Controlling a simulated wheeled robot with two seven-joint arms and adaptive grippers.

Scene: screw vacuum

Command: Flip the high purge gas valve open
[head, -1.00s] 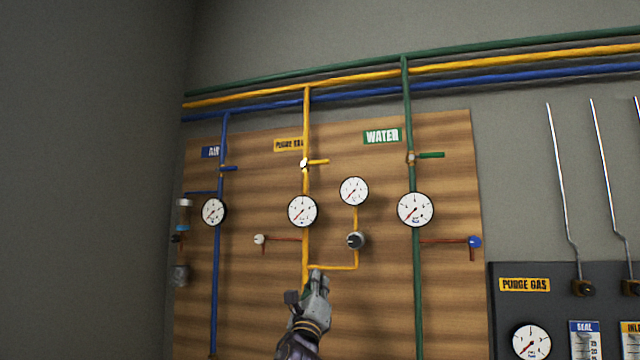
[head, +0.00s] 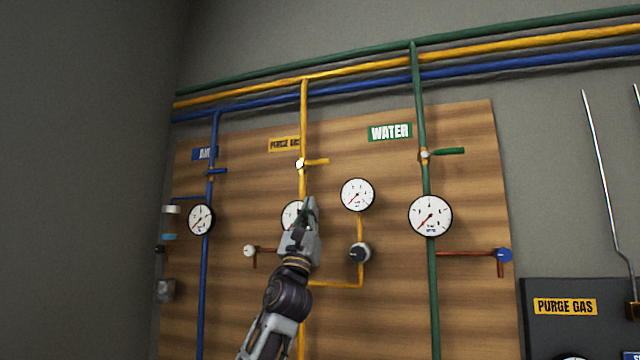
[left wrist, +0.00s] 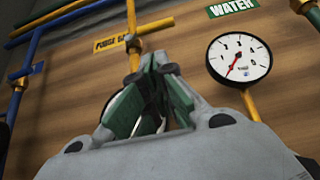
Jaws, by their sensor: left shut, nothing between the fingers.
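The purge gas valve (head: 300,164) is on the yellow vertical pipe (head: 304,110), below the yellow PURGE GAS label (head: 284,144). Its yellow handle (head: 317,161) sticks out sideways to the right. In the left wrist view the handle (left wrist: 156,26) shows beyond the fingertips. My left gripper (head: 309,203) is shut and empty, below the valve and apart from it, in front of the purge gas gauge (head: 291,214), which it partly hides. Its green-padded fingers (left wrist: 155,85) show close up in the left wrist view. My right gripper is not in view.
A blue valve handle (head: 217,171) is to the left and a green one (head: 448,151) to the right. A gauge (head: 357,194) with a black knob (head: 360,252) below stands right of my gripper.

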